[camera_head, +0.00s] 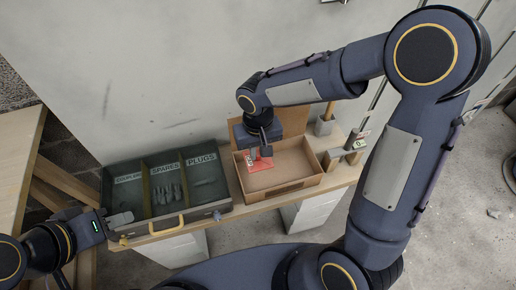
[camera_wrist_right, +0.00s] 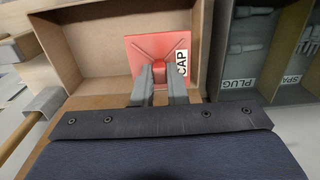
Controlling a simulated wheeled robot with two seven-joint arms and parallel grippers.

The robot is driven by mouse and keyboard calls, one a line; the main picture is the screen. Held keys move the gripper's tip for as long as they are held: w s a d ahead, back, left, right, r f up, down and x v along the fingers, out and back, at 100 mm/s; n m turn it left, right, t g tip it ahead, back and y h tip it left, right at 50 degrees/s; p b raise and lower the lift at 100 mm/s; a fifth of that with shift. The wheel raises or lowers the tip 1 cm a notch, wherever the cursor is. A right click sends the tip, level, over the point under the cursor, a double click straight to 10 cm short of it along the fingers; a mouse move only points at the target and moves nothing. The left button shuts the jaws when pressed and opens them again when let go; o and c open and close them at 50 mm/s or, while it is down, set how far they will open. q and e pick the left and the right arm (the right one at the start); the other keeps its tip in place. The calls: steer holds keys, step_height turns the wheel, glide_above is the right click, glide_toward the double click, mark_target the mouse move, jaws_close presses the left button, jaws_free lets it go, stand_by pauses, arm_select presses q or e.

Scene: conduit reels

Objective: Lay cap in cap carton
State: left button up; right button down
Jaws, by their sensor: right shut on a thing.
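The cap is a flat red square plate with a white CAP label, seen in the head view (camera_head: 260,165) and in the wrist view (camera_wrist_right: 141,45). My right gripper (camera_head: 256,151) is shut on a raised part in the cap's middle; its two grey fingers show in the wrist view (camera_wrist_right: 162,76). The cap carton (camera_head: 278,190) is an open brown box with its back flap up. The cap is within the carton's outline, towards its left side. I cannot tell if it touches the carton floor. My left gripper (camera_head: 118,220) is at the lower left; its finger gap is unclear.
A dark case (camera_head: 167,216) with compartments labelled COUPLER, SPARES and PLUGS stands left of the carton, with several grey parts in the middle one. Both rest on a wooden bench (camera_head: 270,206). A grey cup (camera_head: 324,126) with a wooden handle stands behind right.

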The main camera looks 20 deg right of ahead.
steer(key=shift+f+b, duration=3.7)
steer(key=shift+f, duration=1.15)
steer(key=shift+f+b, duration=0.4)
steer(key=shift+f, duration=0.1)
steer(key=c, duration=1.4)
jaws_free()
steer(key=shift+o, duration=0.2)
steer(key=shift+r, duration=0.1)
step_height(320, 180, up, 10)
steer(key=p, duration=0.8)
